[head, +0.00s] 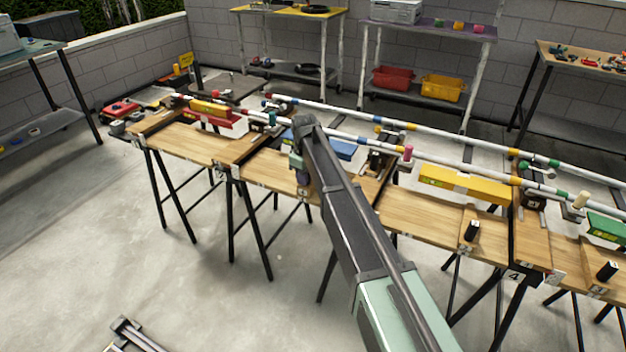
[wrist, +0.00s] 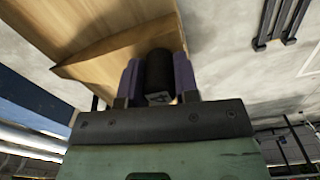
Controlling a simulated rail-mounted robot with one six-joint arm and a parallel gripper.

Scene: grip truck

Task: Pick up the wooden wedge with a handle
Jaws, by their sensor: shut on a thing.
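In the wrist view, my gripper (wrist: 158,78) has its two purple fingers on either side of an upright-looking black handle (wrist: 159,70). It is shut on this handle, which carries a small white label near its lower end. The pale wooden wedge (wrist: 118,48) lies just beyond the handle, against a wooden tabletop (wrist: 60,22). I cannot tell whether the wedge touches the tabletop.
Other wooden wedges with black handles (head: 472,231) (head: 607,270) sit along the bench's front edge to the right. White poles with coloured bands run along the bench. A yellow box (head: 465,184) and a blue box (head: 338,149) lie on it. The floor in front (head: 190,275) is mostly clear.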

